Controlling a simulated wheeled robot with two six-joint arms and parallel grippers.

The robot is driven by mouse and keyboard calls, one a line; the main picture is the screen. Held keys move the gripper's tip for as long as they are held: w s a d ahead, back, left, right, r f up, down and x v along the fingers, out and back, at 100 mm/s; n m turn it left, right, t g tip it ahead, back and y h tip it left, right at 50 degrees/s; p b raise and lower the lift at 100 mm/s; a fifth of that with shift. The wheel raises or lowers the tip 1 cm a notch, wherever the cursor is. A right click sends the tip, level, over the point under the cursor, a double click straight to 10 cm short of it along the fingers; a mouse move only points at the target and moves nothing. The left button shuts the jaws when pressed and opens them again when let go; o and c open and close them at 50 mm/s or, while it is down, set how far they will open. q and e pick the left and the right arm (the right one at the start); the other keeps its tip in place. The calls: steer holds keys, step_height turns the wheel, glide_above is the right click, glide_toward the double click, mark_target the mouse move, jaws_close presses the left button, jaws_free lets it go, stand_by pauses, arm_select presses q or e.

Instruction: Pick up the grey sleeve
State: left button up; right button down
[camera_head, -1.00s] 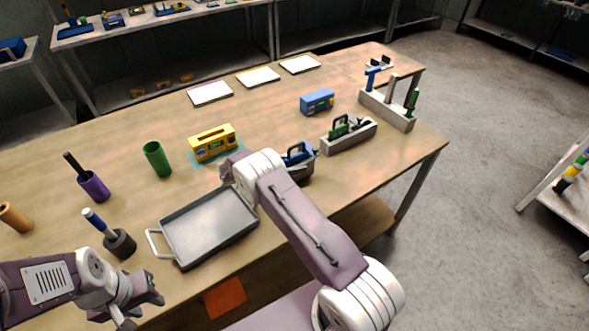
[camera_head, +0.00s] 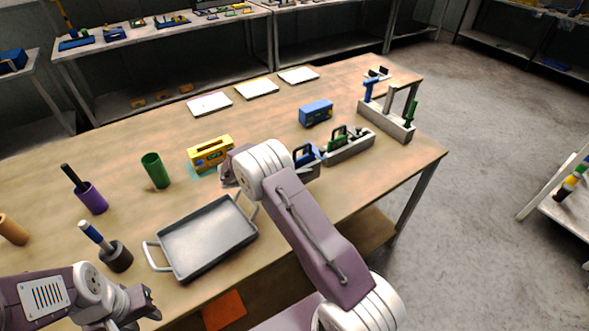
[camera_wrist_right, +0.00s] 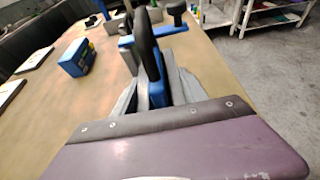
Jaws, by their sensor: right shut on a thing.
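A dark grey sleeve (camera_head: 118,256) stands upright near the table's left front, with a blue-handled tool (camera_head: 94,234) standing tilted in it. My left gripper (camera_head: 138,314) is in front and right of the sleeve, apart from it, open and empty. My right gripper's fingertips are hidden behind my right arm in the head view. In the right wrist view, a blue tool with a black handle (camera_wrist_right: 150,50) shows right beyond the wrist, between light grey pieces. My right gripper is shut on this blue tool, which also shows in the head view (camera_head: 306,156).
A grey tray (camera_head: 208,238) lies right of the sleeve. A purple sleeve (camera_head: 92,198), green sleeve (camera_head: 155,170) and orange sleeve (camera_head: 12,228) stand nearby. A yellow box (camera_head: 210,153), blue box (camera_head: 316,113), green-handled tool (camera_head: 340,138) and rack (camera_head: 388,122) stand further back or right.

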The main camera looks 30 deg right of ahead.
steer(key=s+d+r, duration=0.3)
steer(key=s+r, duration=0.2)
steer(key=s, duration=0.3)
steer(key=shift+s+d+r+b, duration=0.2)
steer(key=shift+d+r+b, duration=0.1)
steer(key=shift+d+b, duration=0.05)
